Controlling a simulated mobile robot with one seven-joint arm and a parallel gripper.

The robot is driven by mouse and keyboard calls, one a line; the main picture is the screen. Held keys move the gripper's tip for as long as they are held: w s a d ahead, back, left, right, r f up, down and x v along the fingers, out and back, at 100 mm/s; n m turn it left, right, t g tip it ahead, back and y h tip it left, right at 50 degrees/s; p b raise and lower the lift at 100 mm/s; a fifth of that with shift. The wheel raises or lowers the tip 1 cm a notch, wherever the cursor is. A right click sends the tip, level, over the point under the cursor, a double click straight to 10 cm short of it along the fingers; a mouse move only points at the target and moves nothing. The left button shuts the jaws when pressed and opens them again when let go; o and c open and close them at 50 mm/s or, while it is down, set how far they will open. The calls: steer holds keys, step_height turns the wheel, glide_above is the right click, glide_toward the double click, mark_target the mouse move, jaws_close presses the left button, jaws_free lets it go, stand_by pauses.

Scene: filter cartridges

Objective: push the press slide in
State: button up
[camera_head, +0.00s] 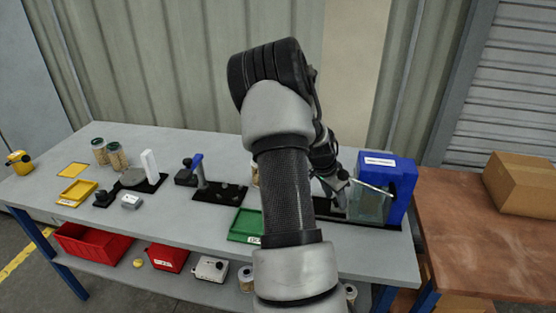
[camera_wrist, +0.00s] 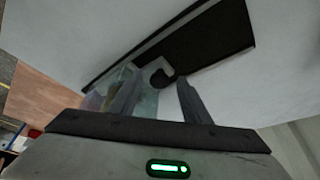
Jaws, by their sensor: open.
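The press (camera_head: 388,187) is a blue housing at the right end of the grey table, with a clear guard (camera_head: 369,203) on its left side. A black base strip (camera_head: 388,224) runs under it; it also shows in the wrist view (camera_wrist: 210,40). My gripper (camera_head: 341,186) is just left of the guard, partly hidden behind my arm in the head view. In the wrist view my gripper (camera_wrist: 159,80) is open, with a dark round knob (camera_wrist: 163,76) showing between its fingertips. I cannot tell whether they touch. How far the slide sits out is hidden.
Yellow trays (camera_head: 77,191), filter cartridges (camera_head: 117,157), a black fixture with a blue lever (camera_head: 197,161) and a green tray (camera_head: 246,225) stand left of my arm. Red bins (camera_head: 95,243) are on the shelf below. A cardboard box (camera_head: 522,183) is on the brown table at right.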

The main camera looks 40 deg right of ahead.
steer(key=w+a+p, duration=0.1)
steer(key=w+a, duration=0.1)
steer(key=w, duration=0.1)
steer(key=w+a+p, duration=0.1)
steer(key=w+a, duration=0.2)
steer(key=w, duration=0.1)
steer(key=w+a+p, duration=0.1)
steer(key=w+a, duration=0.2)
steer(key=shift+w+a+r, duration=0.1)
steer(key=shift+w+r, duration=0.15)
steer(key=shift+r, duration=0.15)
steer(key=a+r+n, duration=0.1)
steer(key=a+r, duration=0.6)
steer(key=r, duration=0.3)
steer(key=s+a+r+n+t+y+p, duration=0.1)
steer(key=a+r+n, duration=0.1)
steer(key=a+r, duration=0.5)
step_height(320, 180, up, 4)
steer(key=shift+a+r+n+t+y, duration=0.1)
steer(key=shift+a+n+t+y, duration=0.15)
steer(key=shift+n+t+y, duration=0.05)
